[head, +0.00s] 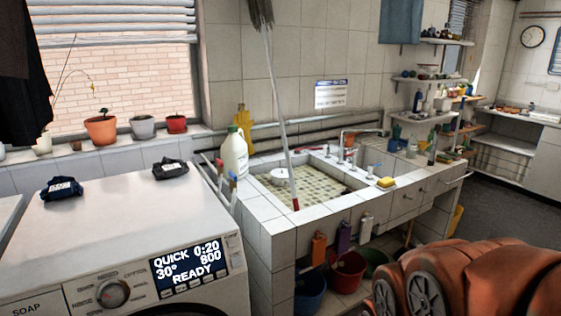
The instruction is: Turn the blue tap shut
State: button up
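A small tap with a pale bluish handle (373,168) stands on the right rim, near the yellow sponge. Another small tap handle (327,150) stands left of the spout. Both are too small to tell how far they are turned, and I cannot make out running water. Large orange parts of my own arm fill the lower right corner. My gripper is not in view.
A mop (278,110) leans across the basin. A white jug (234,156) stands at the sink's left corner and a yellow sponge (386,182) on the right rim. A washing machine (120,230) is at left. Buckets (347,272) stand below. Grey floor (510,200) is clear at right.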

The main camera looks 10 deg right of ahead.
aim_at(233, 178)
jog(key=z, duration=0.25)
jog(key=i, duration=0.9)
jog(key=u, duration=0.45)
jog(key=i, duration=0.8)
jog(key=u, duration=0.55)
